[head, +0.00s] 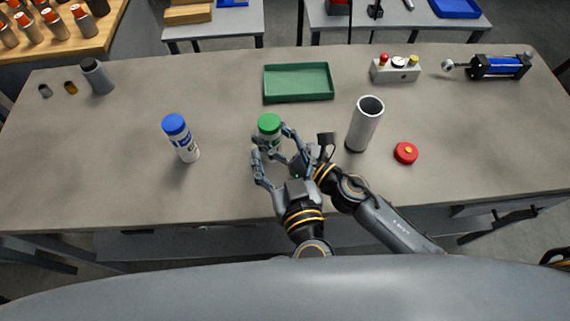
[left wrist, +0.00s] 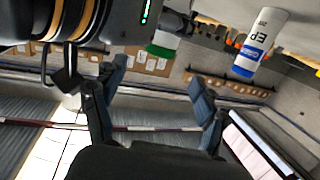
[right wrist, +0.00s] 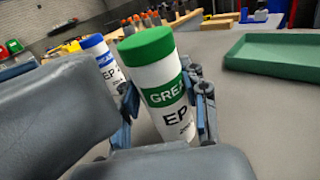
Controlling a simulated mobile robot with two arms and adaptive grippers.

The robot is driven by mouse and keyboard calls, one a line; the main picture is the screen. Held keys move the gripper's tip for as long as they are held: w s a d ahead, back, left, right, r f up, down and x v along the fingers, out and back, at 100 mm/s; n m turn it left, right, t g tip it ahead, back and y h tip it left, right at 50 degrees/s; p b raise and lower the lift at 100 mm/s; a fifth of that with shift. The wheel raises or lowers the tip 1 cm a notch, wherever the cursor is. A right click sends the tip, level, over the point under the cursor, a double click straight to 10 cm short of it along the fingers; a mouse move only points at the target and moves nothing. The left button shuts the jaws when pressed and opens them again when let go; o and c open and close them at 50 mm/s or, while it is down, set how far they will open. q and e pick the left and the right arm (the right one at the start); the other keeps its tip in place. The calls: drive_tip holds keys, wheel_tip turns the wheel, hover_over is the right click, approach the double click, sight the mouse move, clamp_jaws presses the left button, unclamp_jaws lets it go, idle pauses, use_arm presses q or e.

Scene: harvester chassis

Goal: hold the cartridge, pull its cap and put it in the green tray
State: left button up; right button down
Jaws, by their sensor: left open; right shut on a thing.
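The white cartridge with a green cap (head: 269,123) stands upright on the grey table, left of the middle. Its cap is on. The right wrist view shows its green label and "EP" lettering (right wrist: 166,97). My right gripper (right wrist: 163,88) is shut around the cartridge's body below the cap. My left gripper (head: 277,161) is open and empty, just in front of the cartridge and close to my right gripper. In the left wrist view, nothing is between its fingers (left wrist: 157,92), and the green cap shows beyond them. The green tray (head: 299,101) lies empty behind the cartridge.
A blue-capped cartridge (head: 186,148) stands to the left. A grey tube (head: 363,130) and a red button (head: 405,153) are to the right. A switch box (head: 396,74) and blue cylinder (head: 500,66) are at the back right. The table between cartridge and tray is clear.

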sight(271, 130)
use_arm(q)
drive_tip(key=x, duration=0.8)
drive_tip(key=shift+s, duration=0.1)
drive_tip(key=c, duration=1.4)
drive_tip(key=shift+r, duration=0.2)
drive_tip(key=shift+c, duration=0.2)
drive_tip(key=shift+r, duration=0.95)
drive_tip(key=shift+r, duration=0.1)
